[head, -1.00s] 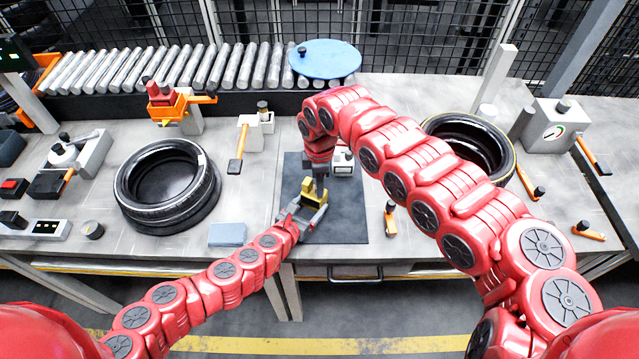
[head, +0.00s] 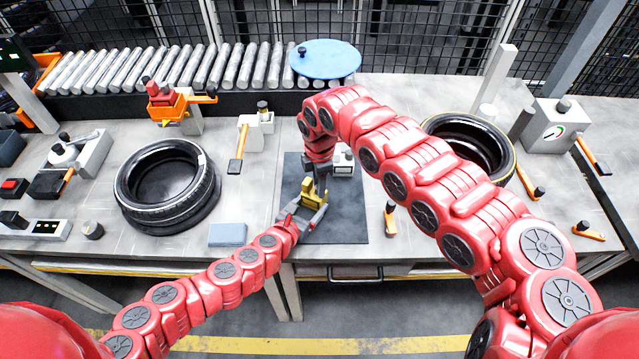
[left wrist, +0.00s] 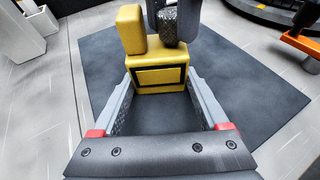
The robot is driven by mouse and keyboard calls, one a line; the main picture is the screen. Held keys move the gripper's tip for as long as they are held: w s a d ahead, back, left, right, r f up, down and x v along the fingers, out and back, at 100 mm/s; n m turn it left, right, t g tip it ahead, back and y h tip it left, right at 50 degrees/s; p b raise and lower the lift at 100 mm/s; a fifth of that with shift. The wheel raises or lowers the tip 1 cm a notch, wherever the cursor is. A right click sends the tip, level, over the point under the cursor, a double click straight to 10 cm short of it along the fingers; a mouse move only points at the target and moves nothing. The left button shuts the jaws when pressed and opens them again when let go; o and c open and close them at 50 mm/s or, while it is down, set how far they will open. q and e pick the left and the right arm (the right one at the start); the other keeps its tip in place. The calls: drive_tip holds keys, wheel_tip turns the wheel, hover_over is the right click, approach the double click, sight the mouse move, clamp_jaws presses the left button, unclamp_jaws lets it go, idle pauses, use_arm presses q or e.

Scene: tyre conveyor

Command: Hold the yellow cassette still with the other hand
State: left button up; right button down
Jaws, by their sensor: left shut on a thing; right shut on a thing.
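The yellow cassette (head: 312,192) is over the dark mat in the head view. In the left wrist view the cassette (left wrist: 160,77) is a yellow block with a raised yellow part on its left and a dark frame on its front. My left gripper (left wrist: 160,90) is shut on it, one grey finger along each side. My right gripper (head: 320,187) comes down from above onto the cassette. Its grey fingers (left wrist: 174,20) are shut on a dark knurled piece (left wrist: 170,27) at the top of the cassette. The fingers partly hide that piece.
The dark mat (head: 345,225) lies on the grey bench. A tyre (head: 168,185) is to the left, and another tyre (head: 468,145) is behind my right arm. A blue block (head: 227,234) lies left of the mat. An orange-handled tool (head: 390,217) is to its right.

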drive_tip(key=c, duration=0.6)
unclamp_jaws()
drive_tip(key=shift+c, duration=0.2)
